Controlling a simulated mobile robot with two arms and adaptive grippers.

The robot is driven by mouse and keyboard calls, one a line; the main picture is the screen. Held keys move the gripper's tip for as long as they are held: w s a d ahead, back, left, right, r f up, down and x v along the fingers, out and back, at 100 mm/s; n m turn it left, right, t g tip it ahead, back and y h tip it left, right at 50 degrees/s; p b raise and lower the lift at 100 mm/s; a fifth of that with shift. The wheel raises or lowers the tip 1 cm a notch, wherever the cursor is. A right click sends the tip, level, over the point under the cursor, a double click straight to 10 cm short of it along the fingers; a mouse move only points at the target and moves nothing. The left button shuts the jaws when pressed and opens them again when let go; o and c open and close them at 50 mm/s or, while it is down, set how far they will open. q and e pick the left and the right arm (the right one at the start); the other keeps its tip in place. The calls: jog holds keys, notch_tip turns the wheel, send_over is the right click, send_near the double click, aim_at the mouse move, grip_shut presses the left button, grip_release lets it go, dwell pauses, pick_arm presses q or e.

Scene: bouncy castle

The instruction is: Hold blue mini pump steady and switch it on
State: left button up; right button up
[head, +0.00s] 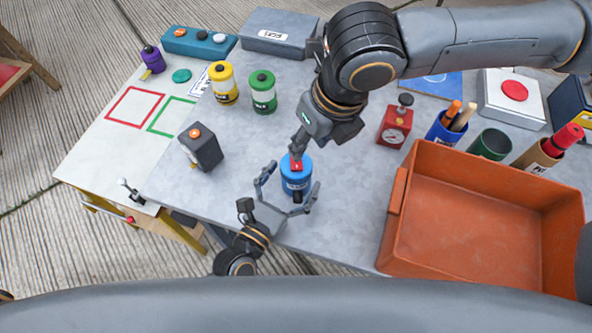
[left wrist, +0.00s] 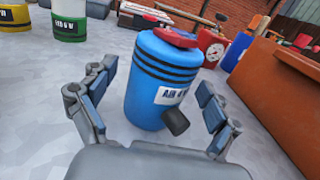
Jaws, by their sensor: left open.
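The blue mini pump (head: 297,180) stands upright near the front edge of the grey table. It has a red switch (left wrist: 177,37) on top, a white label and a dark nozzle low on its near side. My left gripper (head: 291,180) is open, with one finger on each side of the pump. In the left wrist view (left wrist: 155,85) the pump stands between the fingers, with gaps on both sides. My right gripper (head: 298,150) comes down from above with its fingers together, over the red switch. The head view does not show whether it touches; it does not show in the left wrist view.
Right of the pump is a large orange bin (head: 480,215). Behind stand a red gauge box (head: 394,127) and a blue cup (head: 445,130) with pens. To the left are a dark box (head: 203,150), a yellow canister (head: 222,84) and a green canister (head: 262,92).

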pick_arm(q)
jog(key=shift+x, duration=0.85)
jog(key=shift+c, duration=0.4)
